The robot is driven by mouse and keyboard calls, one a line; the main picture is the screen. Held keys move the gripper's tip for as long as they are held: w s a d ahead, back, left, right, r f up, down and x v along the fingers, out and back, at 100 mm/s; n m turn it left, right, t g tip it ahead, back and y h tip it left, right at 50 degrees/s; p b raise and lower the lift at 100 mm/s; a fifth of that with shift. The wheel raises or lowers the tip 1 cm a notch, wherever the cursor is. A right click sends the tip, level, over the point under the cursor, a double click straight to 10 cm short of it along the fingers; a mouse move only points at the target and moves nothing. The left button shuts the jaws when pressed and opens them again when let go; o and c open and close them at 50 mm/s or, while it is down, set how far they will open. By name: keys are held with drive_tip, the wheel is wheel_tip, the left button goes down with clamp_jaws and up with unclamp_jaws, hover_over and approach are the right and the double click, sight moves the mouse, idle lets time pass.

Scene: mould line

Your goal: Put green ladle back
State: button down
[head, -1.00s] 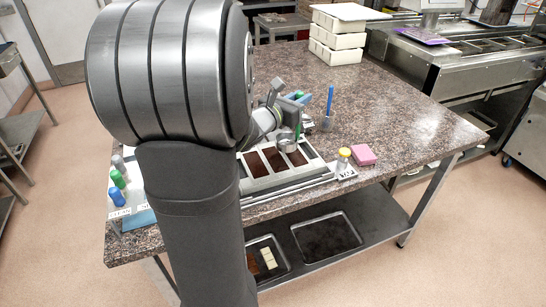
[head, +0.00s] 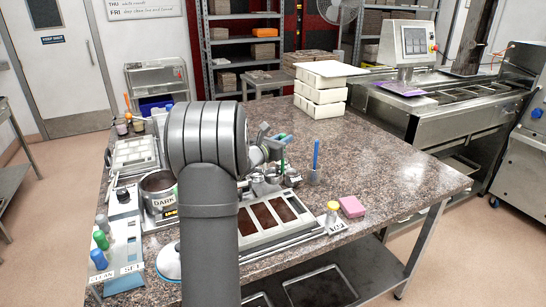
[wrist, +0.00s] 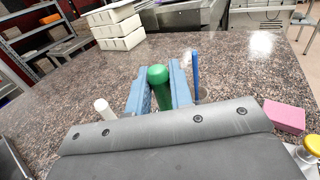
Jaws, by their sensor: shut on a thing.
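The green ladle's handle (wrist: 158,88) stands between the blue jaws of my gripper (wrist: 160,86) in the wrist view, and the gripper is shut on it. In the head view the green handle (head: 282,157) shows below my gripper (head: 276,143), behind the filled mould (head: 268,218). The ladle's bowl is hard to tell from the small steel pieces around it. A blue-handled ladle (head: 316,155) stands upright in a small grey holder (head: 314,177) to the right; its handle also shows in the wrist view (wrist: 196,80).
A pink block (head: 352,206) and a yellow-capped jar (head: 333,209) sit right of the mould. A pot labelled DARK (head: 158,196) stands left of my arm. Stacked white moulds (head: 320,95) stand at the back.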

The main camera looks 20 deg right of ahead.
drive_tip(key=shift+w+a+f, duration=0.3)
drive_tip(key=shift+w+f, duration=0.2)
drive_tip(key=shift+f, duration=0.5)
drive_tip(key=shift+w+a+f, duration=0.3)
drive_tip(key=shift+w+f, duration=0.2)
drive_tip(key=shift+f, duration=0.55)
drive_tip(key=shift+w+a+f, duration=0.3)
drive_tip(key=shift+w+f, duration=0.2)
drive_tip(key=shift+f, duration=0.5)
drive_tip(key=shift+f, duration=0.2)
drive_tip(key=c, duration=1.3)
unclamp_jaws()
